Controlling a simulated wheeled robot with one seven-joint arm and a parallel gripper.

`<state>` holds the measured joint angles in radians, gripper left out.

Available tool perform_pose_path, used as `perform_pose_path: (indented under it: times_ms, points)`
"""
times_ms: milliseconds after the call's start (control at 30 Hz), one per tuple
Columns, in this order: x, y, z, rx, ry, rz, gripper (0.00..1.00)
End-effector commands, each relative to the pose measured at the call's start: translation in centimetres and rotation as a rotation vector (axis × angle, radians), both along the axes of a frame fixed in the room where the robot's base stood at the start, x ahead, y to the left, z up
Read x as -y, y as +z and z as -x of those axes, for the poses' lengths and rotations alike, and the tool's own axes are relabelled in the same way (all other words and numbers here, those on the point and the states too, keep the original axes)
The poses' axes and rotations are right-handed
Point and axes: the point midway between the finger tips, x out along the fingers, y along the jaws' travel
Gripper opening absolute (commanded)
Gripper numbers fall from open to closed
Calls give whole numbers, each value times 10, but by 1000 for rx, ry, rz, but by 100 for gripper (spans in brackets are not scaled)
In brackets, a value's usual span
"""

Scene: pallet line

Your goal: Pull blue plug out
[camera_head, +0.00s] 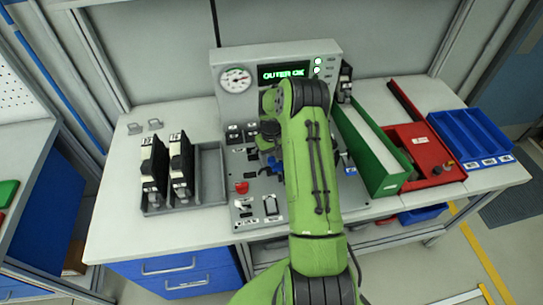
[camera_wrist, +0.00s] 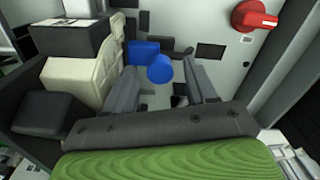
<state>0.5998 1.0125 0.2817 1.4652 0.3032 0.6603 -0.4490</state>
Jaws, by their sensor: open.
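The blue plug (camera_wrist: 160,68) shows in the wrist view as a round blue end beside a square blue part (camera_wrist: 143,51), against the grey panel. Whether the two blue parts are joined cannot be told. My gripper (camera_wrist: 163,76) is open, with one grey finger to the left and one to the right of the round blue end. I cannot tell whether either finger touches it. In the head view my green arm covers the middle of the panel and hides most of the gripper.
The control panel (camera_head: 242,213) has a gauge (camera_head: 236,79), a lit display reading OUTER OK (camera_head: 284,73) and a red knob (camera_wrist: 256,19). A grey rack (camera_head: 212,178) with black modules stands left. Green (camera_head: 382,182), red (camera_head: 451,174) and blue (camera_head: 504,157) trays stand right.

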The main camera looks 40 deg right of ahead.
Motion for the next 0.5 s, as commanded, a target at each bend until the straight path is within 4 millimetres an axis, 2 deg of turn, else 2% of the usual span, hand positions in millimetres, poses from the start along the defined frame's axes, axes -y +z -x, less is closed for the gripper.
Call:
perform_pose_path:
  times_ms: [233,500]
  points:
    - [0,-1,0,2,0,1,56]
    - [0,-1,0,1,0,0,15]
